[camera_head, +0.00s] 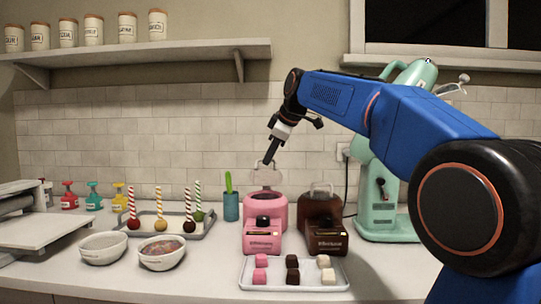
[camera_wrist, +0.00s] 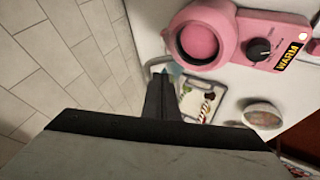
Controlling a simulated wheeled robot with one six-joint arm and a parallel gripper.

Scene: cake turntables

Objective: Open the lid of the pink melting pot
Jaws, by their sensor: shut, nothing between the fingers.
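The pink melting pot (camera_head: 264,242) stands on the counter, its round opening facing up. Its clear lid (camera_head: 268,178) appears raised and roughly upright at the back of the opening; its outline is faint. My gripper (camera_head: 268,160) is shut and empty, pointing down at the lid's upper edge. I cannot tell whether it touches the lid. In the wrist view the pink pot (camera_wrist: 257,38) is at upper right with its dial and WARM label. My shut fingers (camera_wrist: 160,80) are left of and below it there, and the lid is not clearly seen.
A brown melting pot (camera_head: 324,240) stands close on the right, with a mint stand mixer (camera_head: 388,205) beyond. A tray of candy cubes (camera_head: 293,284) lies in front. A teal cup (camera_head: 231,208), cake-pop tray (camera_head: 180,233) and two bowls (camera_head: 104,252) are left. The tiled wall is behind.

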